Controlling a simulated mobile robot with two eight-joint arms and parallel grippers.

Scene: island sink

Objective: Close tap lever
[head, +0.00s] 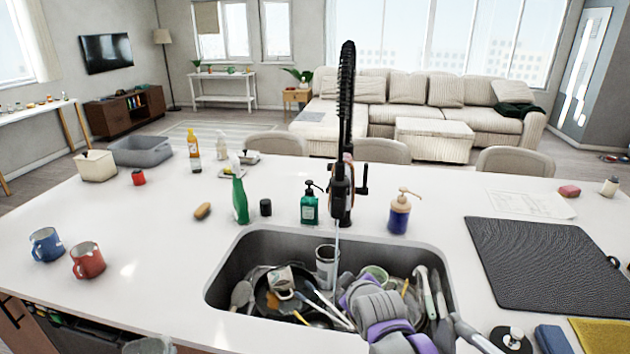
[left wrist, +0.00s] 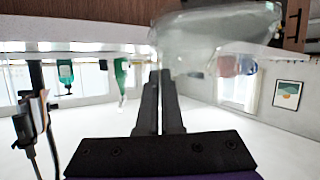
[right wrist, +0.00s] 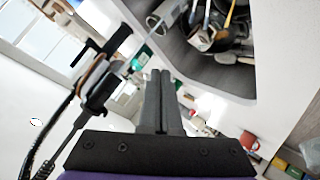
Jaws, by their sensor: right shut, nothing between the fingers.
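The black tap (head: 341,190) stands at the back of the sink, and a thin stream of water (head: 336,243) runs from it. Its short lever (head: 363,182) sticks out on the right side. The right wrist view shows the lever (right wrist: 117,42) at upper left, clear of the fingers. My right gripper (right wrist: 162,75) is shut and empty, facing the tap and sink. My left gripper (left wrist: 162,75) has its fingers together around counter height, with the tap (left wrist: 35,105) off to the left of that view. A grey and purple part of mine covers part of the sink in the head view; fingertips are unclear there.
The sink (head: 222,285) holds pans, mugs and utensils. A green soap dispenser (head: 309,207), green bottle (head: 239,200) and blue dispenser (head: 399,215) stand around the tap. Red (head: 88,261) and blue (head: 46,245) mugs are at left. A dark mat (head: 545,265) lies at right.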

